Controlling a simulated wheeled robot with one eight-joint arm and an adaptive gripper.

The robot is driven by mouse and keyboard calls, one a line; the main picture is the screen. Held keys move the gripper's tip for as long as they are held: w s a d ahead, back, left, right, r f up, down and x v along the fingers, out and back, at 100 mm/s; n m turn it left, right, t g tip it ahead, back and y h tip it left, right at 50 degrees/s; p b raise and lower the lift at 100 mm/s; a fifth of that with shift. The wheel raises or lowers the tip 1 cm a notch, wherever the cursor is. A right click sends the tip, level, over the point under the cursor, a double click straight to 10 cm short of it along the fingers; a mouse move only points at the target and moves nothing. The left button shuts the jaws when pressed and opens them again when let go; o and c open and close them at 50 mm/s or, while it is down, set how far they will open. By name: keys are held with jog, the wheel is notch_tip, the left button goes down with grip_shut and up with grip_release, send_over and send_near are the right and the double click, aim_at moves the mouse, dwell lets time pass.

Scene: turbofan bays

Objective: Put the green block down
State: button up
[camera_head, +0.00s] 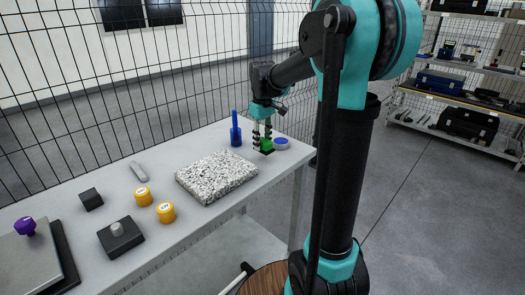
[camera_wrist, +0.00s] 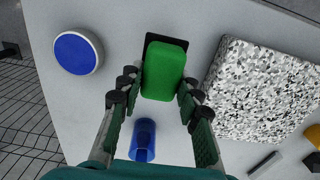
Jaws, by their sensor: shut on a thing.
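The green block (camera_wrist: 165,70) is between the fingertips of my gripper (camera_wrist: 158,86), which is shut on it. In the head view my gripper (camera_head: 262,138) points down over the far right end of the table, with the green block (camera_head: 266,145) low between its fingers. A dark flat patch (camera_wrist: 151,38) shows around the block's far edge, and a dark shape is under the block in the head view. I cannot tell whether the block touches it or hangs just above it.
A white-rimmed blue disc (camera_head: 281,143) lies right of the block. A blue post-like piece (camera_head: 236,131) stands to its left. A speckled stone slab (camera_head: 217,176) lies nearer on the table (camera_head: 205,224). Yellow cylinders (camera_head: 166,212) and dark blocks (camera_head: 91,199) are farther left. A wire fence runs behind.

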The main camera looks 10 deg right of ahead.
aim_at(262, 150)
jog(key=shift+f, duration=2)
jog(key=o, duration=1.1)
jog(key=shift+f, duration=0.1)
notch_tip(262, 150, up, 12)
jog(key=shift+r, duration=0.15)
jog(key=shift+s, duration=0.15)
